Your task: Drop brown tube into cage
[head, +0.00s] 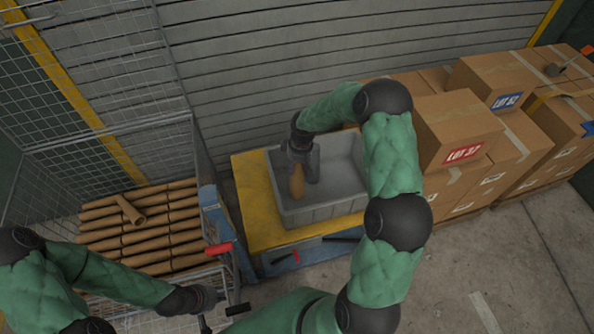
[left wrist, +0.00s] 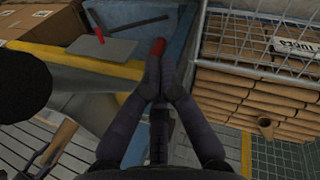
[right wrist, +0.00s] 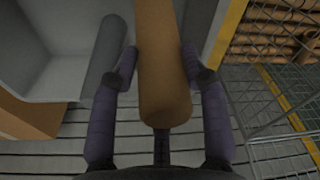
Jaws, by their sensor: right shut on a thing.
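My right gripper (head: 299,170) is shut on a brown tube (head: 297,186) over the grey bin (head: 335,207). In the right wrist view the tube (right wrist: 163,65) stands between the two fingers (right wrist: 160,65). The wire cage (head: 150,125) is at the left and holds stacked brown tubes (head: 150,240), one lying askew on top. My left gripper (head: 215,297) is low, beside the cage's front right corner. In the left wrist view its fingers (left wrist: 158,88) are together, with a red handle (left wrist: 158,47) just beyond the tips. I cannot tell whether they touch it.
The grey bin stands on a yellow-topped table (head: 250,192) right of the cage. A blue post (head: 213,215) stands between them. Stacked cardboard boxes (head: 460,130) fill the right back. Bare floor (head: 490,260) lies at the right front. A grey cylinder (right wrist: 102,50) shows inside the bin.

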